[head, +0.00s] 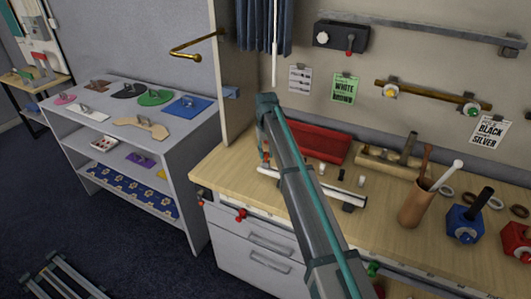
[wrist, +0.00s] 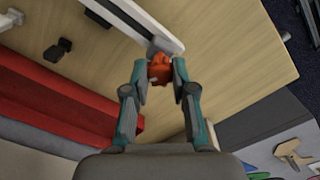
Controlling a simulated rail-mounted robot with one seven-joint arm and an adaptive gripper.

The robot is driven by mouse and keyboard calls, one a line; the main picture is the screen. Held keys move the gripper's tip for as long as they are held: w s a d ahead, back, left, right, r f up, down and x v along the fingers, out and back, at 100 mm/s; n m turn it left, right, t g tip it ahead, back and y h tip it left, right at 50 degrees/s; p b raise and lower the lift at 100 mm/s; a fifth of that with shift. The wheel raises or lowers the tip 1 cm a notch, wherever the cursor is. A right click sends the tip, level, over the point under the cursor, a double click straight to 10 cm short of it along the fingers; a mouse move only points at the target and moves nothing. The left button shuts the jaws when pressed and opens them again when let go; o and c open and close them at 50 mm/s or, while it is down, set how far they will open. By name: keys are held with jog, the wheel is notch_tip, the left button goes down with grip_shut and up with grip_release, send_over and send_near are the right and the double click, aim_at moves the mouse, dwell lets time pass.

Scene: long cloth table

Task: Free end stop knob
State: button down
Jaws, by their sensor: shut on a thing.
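An orange-red knob (wrist: 160,70) sits between the fingertips of my gripper (wrist: 161,84) in the wrist view. My gripper is shut on it, one finger on each side. The knob is at a small grey block (wrist: 160,46), the end stop, at one end of a white rail (wrist: 138,22). I cannot tell whether knob and block touch. In the head view the white rail (head: 325,187) lies on the wooden table, and my arm hides its middle. My gripper there is mostly hidden behind the arm, near the rail's left end.
A red box (head: 320,143) stands behind the rail. Small black and white pieces (head: 361,181) lie to the right. A brown cup (head: 414,207) holds sticks. Blue (head: 466,222) and red blocks stand at the right.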

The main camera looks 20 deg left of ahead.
aim_at(266, 153)
jog(key=n, duration=0.7)
jog(key=shift+p, duration=0.35)
jog(key=c, duration=1.4)
grip_release()
jog(key=shift+n, duration=0.5)
jog(key=o, duration=1.3)
jog(key=shift+r, duration=0.15)
jog(key=shift+r+p, duration=1.7)
jog(key=shift+r, duration=2.2)
